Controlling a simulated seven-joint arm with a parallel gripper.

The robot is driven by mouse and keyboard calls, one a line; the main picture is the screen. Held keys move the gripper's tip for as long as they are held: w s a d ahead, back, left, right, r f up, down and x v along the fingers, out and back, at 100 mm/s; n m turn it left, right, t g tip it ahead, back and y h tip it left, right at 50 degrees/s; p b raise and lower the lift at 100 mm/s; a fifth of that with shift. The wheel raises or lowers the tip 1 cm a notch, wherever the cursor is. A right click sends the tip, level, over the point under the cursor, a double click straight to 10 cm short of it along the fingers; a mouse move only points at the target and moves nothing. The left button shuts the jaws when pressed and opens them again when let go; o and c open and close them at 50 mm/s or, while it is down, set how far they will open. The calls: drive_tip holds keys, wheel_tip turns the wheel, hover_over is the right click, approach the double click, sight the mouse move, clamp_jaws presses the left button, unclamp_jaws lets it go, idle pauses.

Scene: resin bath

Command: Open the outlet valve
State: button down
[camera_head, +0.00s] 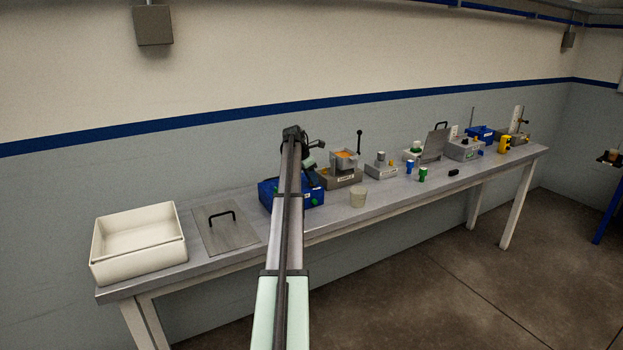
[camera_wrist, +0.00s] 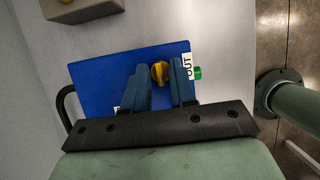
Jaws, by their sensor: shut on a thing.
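A blue box (camera_wrist: 95,85) lies below my wrist, with a white label reading "OUT" (camera_wrist: 187,67) near its right edge. A yellow valve knob (camera_wrist: 160,73) sits on the box beside this label. My gripper (camera_wrist: 158,75) has its two blue fingers on either side of the knob and is shut on it. The fingers hide part of the knob and of the box, so the knob's turn angle is hard to tell. A green fitting (camera_wrist: 198,73) sticks out of the box's right side. In the head view, my arm partly covers the blue box (camera_head: 268,194).
A steel plate with a black handle (camera_head: 226,236) and a white tray (camera_head: 102,268) are left of the box. More devices line the bench rightward.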

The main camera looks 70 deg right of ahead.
drive_tip(key=shift+m, duration=0.3)
drive_tip(key=m, duration=0.1)
drive_tip(key=m+y, duration=0.1)
drive_tip(key=shift+d+m+g, duration=0.2)
drive_tip(key=shift+m+g, duration=0.2)
drive_tip(key=m+y, duration=0.1)
drive_tip(key=m, duration=0.3)
drive_tip(key=shift+w+d+m+g+y, duration=0.1)
drive_tip(key=shift+m+g+y, duration=0.2)
drive_tip(key=shift+y, duration=0.1)
drive_tip(key=m+y, duration=0.1)
drive_tip(key=m, duration=0.2)
drive_tip(key=shift+d, duration=0.1)
drive_tip(key=shift+m+t+y, duration=0.4)
drive_tip(key=shift+m+y, duration=0.4)
drive_tip(key=shift+m, duration=1.3)
drive_tip(key=c, duration=1.2)
unclamp_jaws()
drive_tip(key=shift+c, duration=0.2)
